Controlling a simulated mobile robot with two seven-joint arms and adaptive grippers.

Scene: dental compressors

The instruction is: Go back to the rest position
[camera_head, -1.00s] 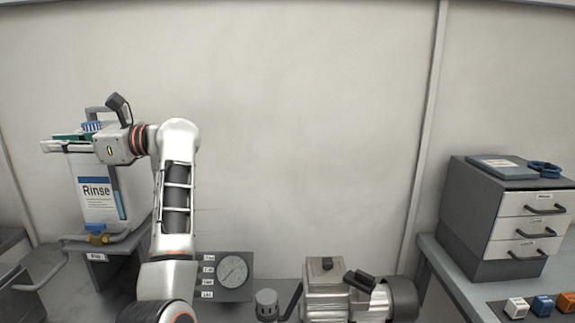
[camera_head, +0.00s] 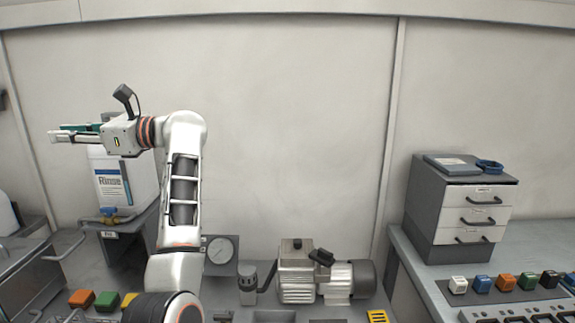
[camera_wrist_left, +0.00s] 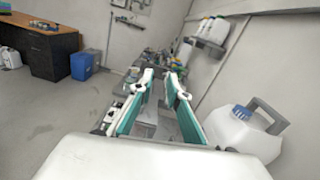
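My left gripper (camera_head: 75,134) shows at the left of the head view, pointing left in front of the top of the white Rinse canister (camera_head: 112,180). In the left wrist view its two fingers (camera_wrist_left: 160,88) with green pads stand apart with nothing between them. In the head view the gripper hides the canister's top. My right gripper is in neither view.
A compressor motor (camera_head: 318,280) and a gauge panel (camera_head: 220,256) stand on the bench. A grey drawer cabinet (camera_head: 430,208) is at the right, with several coloured blocks in front. The wall space between arm and cabinet is clear. A blue bin (camera_wrist_left: 84,66) stands on the floor.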

